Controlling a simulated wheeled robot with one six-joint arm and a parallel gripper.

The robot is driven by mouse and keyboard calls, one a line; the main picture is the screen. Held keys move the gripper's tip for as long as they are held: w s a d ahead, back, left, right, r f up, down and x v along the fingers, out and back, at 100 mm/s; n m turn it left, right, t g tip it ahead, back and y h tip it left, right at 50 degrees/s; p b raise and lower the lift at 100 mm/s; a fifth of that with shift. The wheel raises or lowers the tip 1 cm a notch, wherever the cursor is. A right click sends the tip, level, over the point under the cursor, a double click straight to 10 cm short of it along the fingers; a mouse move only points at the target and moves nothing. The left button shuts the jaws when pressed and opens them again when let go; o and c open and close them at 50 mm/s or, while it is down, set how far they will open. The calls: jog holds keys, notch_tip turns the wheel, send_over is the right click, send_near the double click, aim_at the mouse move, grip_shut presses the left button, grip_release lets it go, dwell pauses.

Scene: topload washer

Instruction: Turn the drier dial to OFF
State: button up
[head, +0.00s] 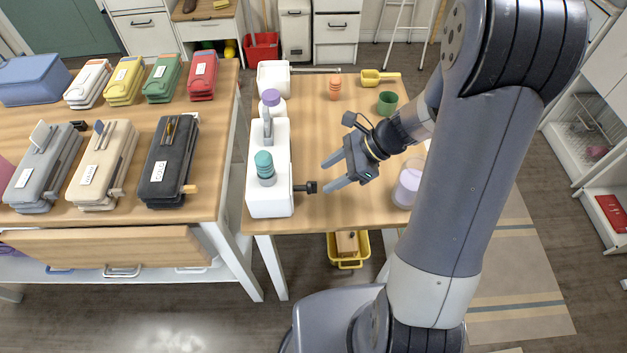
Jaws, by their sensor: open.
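No dial clearly marked as a drier dial shows, and I see no readable OFF mark. A white box-like unit (270,206) stands along the left side of the right-hand wooden table. It carries a teal-capped round part (264,161), and a purple-capped part (270,98) stands at its far end. A black knob-like piece (311,187) sticks out from its right side on a short stem. My gripper (328,176) is open and empty, above the table to the right of the unit. Its two fingers point left toward the unit, apart from the black piece.
Lidded boxes, including a black one (170,160) and a red one (203,75), stand on the left table (225,140). Small labels on them are hard to read. A green cup (387,103), orange stack (335,88), yellow scoop (380,77) and clear jar (408,184) stand around my gripper.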

aim_at(316, 183)
jog(key=x, duration=0.6)
jog(key=shift+c, duration=0.2)
jog(key=c, duration=0.9)
jog(key=shift+c, duration=0.2)
